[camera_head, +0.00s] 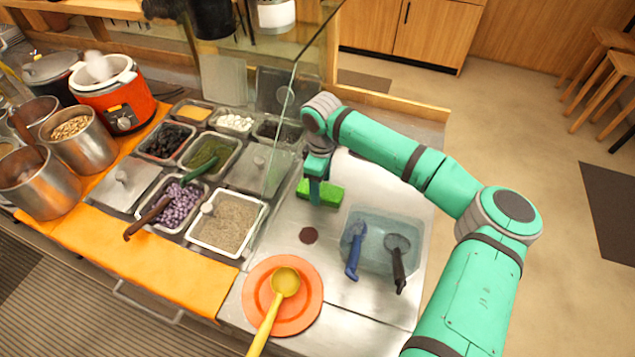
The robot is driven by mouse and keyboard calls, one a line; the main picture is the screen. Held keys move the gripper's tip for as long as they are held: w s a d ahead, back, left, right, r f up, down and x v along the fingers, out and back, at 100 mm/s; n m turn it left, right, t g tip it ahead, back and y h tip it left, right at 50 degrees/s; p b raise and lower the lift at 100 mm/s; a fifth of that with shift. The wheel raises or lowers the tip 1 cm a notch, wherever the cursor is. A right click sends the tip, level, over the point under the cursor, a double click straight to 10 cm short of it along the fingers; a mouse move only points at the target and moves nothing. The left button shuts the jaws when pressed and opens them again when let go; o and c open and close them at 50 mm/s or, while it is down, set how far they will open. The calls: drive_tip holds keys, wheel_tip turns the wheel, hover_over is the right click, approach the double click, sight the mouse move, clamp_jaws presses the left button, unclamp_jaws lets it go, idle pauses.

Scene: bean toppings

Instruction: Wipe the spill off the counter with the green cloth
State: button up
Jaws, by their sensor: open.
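The green cloth (333,194) is a bright green block-like piece on the steel counter (330,268), behind the water basin. My gripper (316,188) points down at the left part of the cloth, with its fingers overlapping it in the picture. My gripper is open; whether the fingers straddle or touch the cloth cannot be told. The spill (308,236) is a small dark brown-red round spot on the counter, in front of the cloth and slightly to its left. It is fully visible.
A basin (350,213) with blue and black-handled scoops stands right of the spill. An orange plate (254,312) with a yellow ladle (285,282) lies in front of it. Bare counter surrounds the spill.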

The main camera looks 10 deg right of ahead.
sight(322, 188)
drive_tip(key=shift+c, duration=0.6)
drive_tip(key=c, duration=0.7)
drive_tip(key=shift+w+r, duration=0.1)
drive_tip(key=shift+r, duration=1.2)
drive_tip(key=shift+a+r, duration=0.1)
drive_tip(key=shift+r, duration=0.5)
drive_tip(key=shift+s+d+r, duration=0.2)
drive_tip(key=shift+s+r, duration=0.05)
drive_tip(key=shift+r, duration=0.35)
drive_tip(key=shift+o, duration=0.3)
drive_tip(key=shift+a, duration=0.15)
